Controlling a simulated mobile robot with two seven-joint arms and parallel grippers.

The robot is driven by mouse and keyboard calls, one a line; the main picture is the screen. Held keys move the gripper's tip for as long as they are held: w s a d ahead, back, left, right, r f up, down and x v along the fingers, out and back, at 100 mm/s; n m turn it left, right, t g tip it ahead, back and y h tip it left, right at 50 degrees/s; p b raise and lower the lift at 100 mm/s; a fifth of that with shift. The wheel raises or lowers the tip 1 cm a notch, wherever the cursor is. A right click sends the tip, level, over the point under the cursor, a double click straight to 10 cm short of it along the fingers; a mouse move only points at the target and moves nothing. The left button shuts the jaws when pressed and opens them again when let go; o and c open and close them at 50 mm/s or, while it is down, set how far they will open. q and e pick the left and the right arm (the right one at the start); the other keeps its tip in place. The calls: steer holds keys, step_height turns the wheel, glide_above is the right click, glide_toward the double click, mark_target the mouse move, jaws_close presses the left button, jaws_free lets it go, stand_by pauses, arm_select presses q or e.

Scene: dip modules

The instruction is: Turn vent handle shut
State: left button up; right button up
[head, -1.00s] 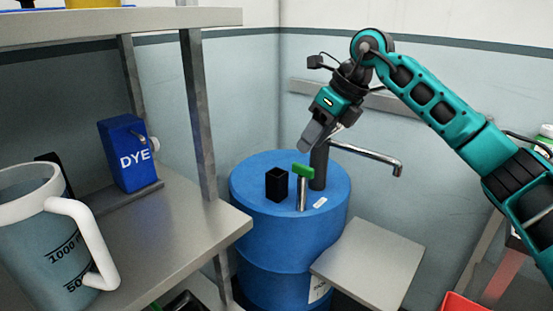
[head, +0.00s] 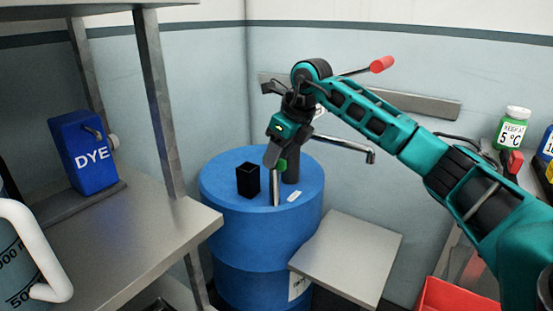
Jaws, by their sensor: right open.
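The vent handle (head: 282,166) is a small green grip on top of a thin silver post standing on the blue drum (head: 225,185). My right gripper (head: 274,158) points down at the green handle and covers part of it. Its jaws are open, and the fingers are right at the handle. I cannot tell whether they touch it. My left gripper is out of view.
A black open box (head: 248,180) stands on the drum left of the post. The pump spout (head: 345,145) reaches right, and a red-tipped lever (head: 381,64) shows behind my arm. A grey stand (head: 347,258) is in front right. A shelf holds a blue DYE box (head: 84,155).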

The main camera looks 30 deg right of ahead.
steer(key=shift+w+a+f, duration=0.1)
steer(key=shift+w+f, duration=0.05)
steer(key=shift+f, duration=0.2)
jaws_close()
